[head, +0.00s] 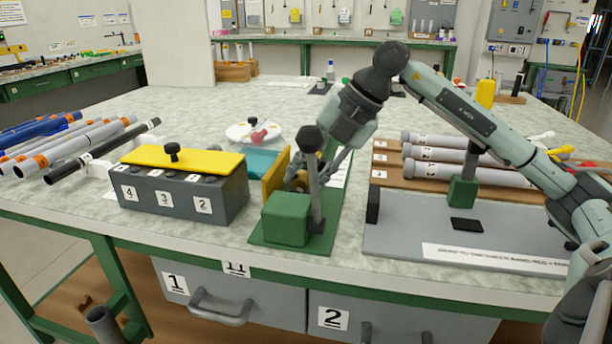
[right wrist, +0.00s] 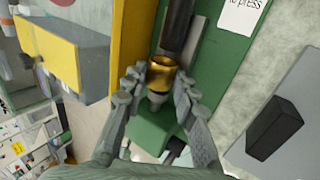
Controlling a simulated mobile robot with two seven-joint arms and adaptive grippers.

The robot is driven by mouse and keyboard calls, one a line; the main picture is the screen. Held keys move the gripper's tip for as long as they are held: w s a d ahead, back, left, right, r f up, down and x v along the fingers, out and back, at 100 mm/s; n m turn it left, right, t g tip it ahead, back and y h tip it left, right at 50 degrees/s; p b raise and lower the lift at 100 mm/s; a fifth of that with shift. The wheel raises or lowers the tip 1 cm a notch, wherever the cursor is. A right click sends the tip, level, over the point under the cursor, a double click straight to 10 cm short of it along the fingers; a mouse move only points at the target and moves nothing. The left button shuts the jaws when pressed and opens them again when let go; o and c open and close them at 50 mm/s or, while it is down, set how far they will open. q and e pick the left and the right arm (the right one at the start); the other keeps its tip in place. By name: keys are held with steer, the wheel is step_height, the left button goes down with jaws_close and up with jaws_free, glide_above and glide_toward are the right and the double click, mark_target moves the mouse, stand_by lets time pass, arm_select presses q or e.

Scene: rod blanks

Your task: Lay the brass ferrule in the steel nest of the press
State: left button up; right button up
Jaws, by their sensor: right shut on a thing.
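The brass ferrule (right wrist: 163,75) is a short gold-coloured ring between the fingertips of my right gripper (right wrist: 160,86), which is shut on it. In the head view the right gripper (head: 312,176) reaches down into the green press, and the ferrule (head: 298,182) shows partly behind the lever post. The press has a green base (head: 258,240), a green block (head: 285,220), a yellow plate (head: 275,174) and a dark lever (head: 312,140) with a ball knob. A grey round part (right wrist: 156,99) shows just below the ferrule; I cannot tell whether it is the steel nest or whether they touch. My left gripper is out of view.
A grey box (head: 185,196) with a yellow lid stands left of the press. At right, a grey tray (head: 400,236) and a wooden rack (head: 390,178) with grey tubes lie under my right arm. Several rods (head: 90,140) lie at far left. The bench behind is mostly clear.

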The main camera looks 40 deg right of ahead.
steer(key=shift+s+f, duration=0.15)
steer(key=shift+f, duration=0.4)
steer(key=shift+a+f, duration=0.1)
steer(key=shift+s+f, duration=0.1)
steer(key=shift+f, duration=0.05)
jaws_close()
steer(key=o, duration=0.6)
jaws_free()
steer(key=shift+b, duration=0.3)
steer(key=shift+c, duration=0.2)
steer(key=o, duration=0.4)
steer(key=shift+w+f, duration=0.1)
steer(key=shift+w, duration=0.15)
steer(key=shift+r, duration=0.2)
steer(key=shift+r, duration=0.15)
steer(key=v, duration=1.1)
steer(key=shift+s+r, duration=0.1)
steer(key=shift+r, duration=0.2)
